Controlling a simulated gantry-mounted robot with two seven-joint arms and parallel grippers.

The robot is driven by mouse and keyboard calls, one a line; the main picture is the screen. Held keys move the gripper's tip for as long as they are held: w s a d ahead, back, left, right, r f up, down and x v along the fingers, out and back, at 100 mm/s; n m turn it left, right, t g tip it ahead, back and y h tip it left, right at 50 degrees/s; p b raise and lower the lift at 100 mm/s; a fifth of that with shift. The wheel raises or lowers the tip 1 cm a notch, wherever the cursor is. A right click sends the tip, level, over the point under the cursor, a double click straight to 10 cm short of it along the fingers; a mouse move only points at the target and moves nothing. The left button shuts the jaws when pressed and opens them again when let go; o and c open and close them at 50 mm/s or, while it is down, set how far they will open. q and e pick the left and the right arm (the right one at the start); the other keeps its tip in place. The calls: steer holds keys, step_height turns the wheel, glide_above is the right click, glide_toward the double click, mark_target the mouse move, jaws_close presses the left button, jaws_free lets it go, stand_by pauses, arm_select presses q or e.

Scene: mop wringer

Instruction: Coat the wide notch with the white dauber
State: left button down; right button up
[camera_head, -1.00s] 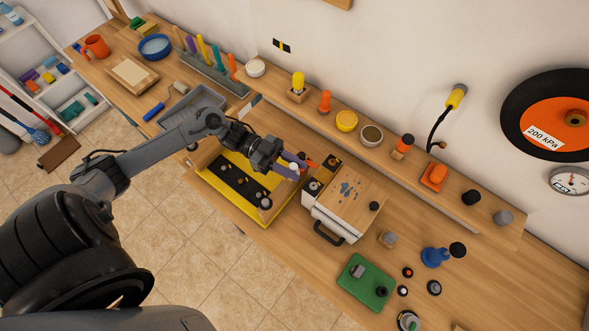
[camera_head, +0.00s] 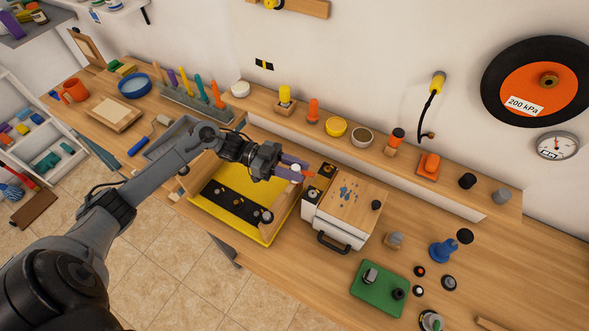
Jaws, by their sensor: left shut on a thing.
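My left gripper (camera_head: 293,168) is over the right end of the yellow tray, close to the white box. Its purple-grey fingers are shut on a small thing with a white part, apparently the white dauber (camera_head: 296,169). Most of it is hidden between the fingers. An orange bit shows just beyond the fingertips. I cannot make out which edge has the wide notch. My right gripper is out of view.
The white box (camera_head: 335,227) with a blue-stained wooden top and a black handle stands right of the tray. A shelf of small pots runs behind. A green tray (camera_head: 379,288) lies at the front right.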

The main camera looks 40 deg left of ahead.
arm_select(q)
steer(key=shift+f+b, duration=0.5)
steer(key=shift+f, duration=0.25)
steer(key=shift+f+b, duration=1.65)
steer(key=shift+f, duration=0.5)
steer(key=shift+f, duration=0.3)
steer(key=shift+f+b, duration=0.3)
steer(key=shift+b, duration=0.15)
